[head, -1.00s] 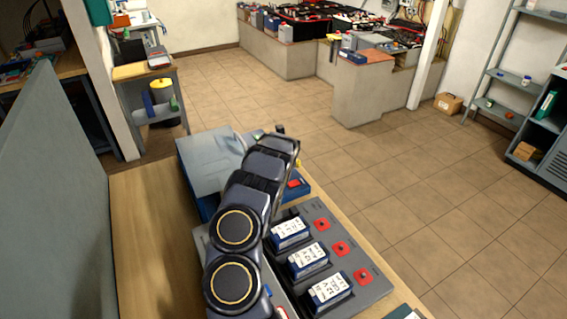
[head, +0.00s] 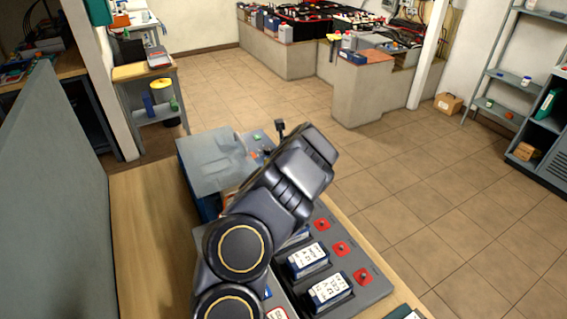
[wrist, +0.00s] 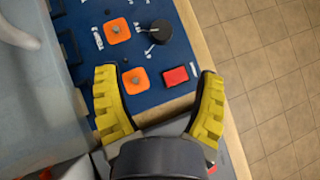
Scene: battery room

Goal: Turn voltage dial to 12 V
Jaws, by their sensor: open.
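The black round dial (wrist: 160,31) sits on a blue panel (wrist: 188,52) near the top of the wrist view. White marks and lettering lie to its left, too small to read. My gripper (wrist: 158,73) is open and empty, its two yellow ridged fingers spread over the panel's edge. The dial lies beyond the fingertips, roughly midway between them, and nothing touches it. In the head view my arm hides part of the panel unit, and the fingers are hidden.
A red button (wrist: 175,76) and two orange squares with grey knobs (wrist: 117,31) (wrist: 135,81) sit near the dial. A pale grey cover (head: 212,160) lies left of it. A charger rack with labelled batteries (head: 308,259) stands in front.

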